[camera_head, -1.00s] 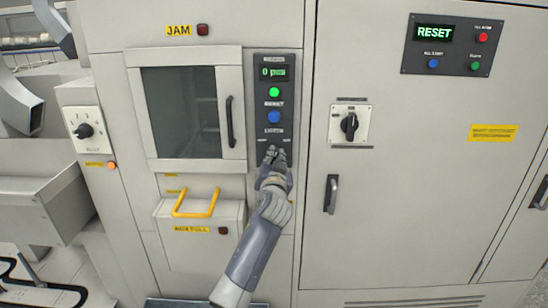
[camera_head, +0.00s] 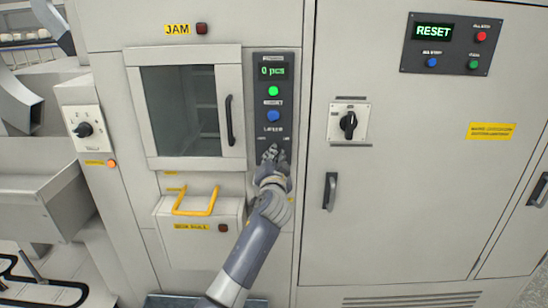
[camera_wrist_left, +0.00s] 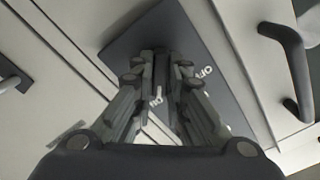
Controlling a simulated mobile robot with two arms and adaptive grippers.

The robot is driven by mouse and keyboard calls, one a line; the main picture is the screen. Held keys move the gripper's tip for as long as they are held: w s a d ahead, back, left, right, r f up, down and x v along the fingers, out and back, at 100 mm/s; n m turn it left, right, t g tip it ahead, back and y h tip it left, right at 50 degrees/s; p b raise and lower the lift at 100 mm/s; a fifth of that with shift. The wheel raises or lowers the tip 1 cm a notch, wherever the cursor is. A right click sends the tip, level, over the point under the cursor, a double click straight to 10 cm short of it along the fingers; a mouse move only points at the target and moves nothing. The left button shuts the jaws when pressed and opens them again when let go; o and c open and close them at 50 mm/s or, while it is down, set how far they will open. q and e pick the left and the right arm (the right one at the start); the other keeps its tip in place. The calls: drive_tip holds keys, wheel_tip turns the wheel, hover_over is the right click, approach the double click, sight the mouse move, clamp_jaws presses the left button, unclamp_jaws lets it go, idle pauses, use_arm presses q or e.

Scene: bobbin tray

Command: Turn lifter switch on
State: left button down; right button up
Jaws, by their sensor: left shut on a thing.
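The dark control panel (camera_head: 287,95) carries a green display, a green button (camera_head: 273,91), a blue button (camera_head: 273,116) and the lifter label below them. My left gripper (camera_head: 272,153) is at the lifter switch under that label, and its fingers hide the switch. In the left wrist view, the fingers (camera_wrist_left: 165,65) are close together on the switch against the dark panel (camera_wrist_left: 130,45). Parts of white lettering show on both sides of the fingers; which way the switch points cannot be made out. My right gripper is not in view.
A window door with a dark handle (camera_head: 229,120) is left of the panel. A yellow handle (camera_head: 196,205) sticks out below it. A rotary switch (camera_head: 348,124) and a cabinet handle (camera_head: 330,191) are to the right.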

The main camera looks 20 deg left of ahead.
use_arm(q)
drive_tip(key=shift+f, duration=0.1)
drive_tip(key=c, duration=1.6)
unclamp_jaws()
drive_tip(key=shift+s, duration=0.1)
drive_tip(key=v, duration=1.2)
